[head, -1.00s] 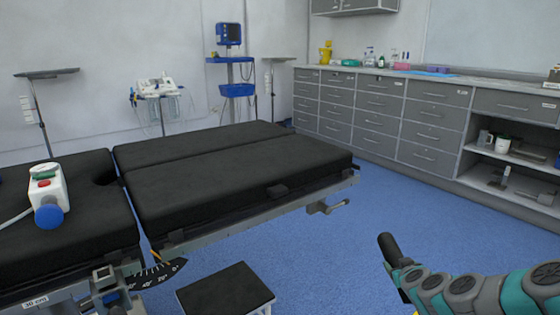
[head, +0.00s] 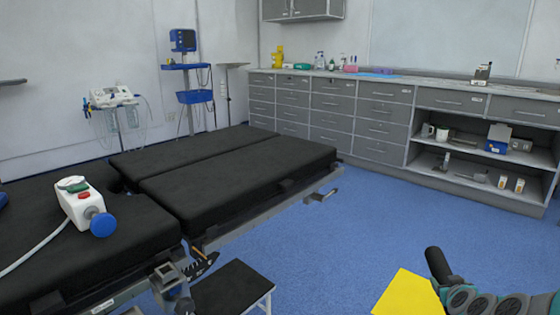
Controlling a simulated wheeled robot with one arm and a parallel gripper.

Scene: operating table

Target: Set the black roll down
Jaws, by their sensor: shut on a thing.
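My teal and grey arm reaches in from the lower right corner of the head view. A short black cylinder (head: 438,266) stands up at its left end. I cannot tell whether it is the black roll or a link of my arm. No gripper fingers show. My gripper is out of sight, so its hold is hidden. No other black roll can be made out.
A bright yellow flat shape (head: 408,293) shows at the bottom edge, left of the arm. The black-padded operating table (head: 230,175) fills the left, with a white and blue device (head: 84,208) on it. A black step (head: 232,287) stands in front. Grey cabinets (head: 385,125) line the back; blue floor between is clear.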

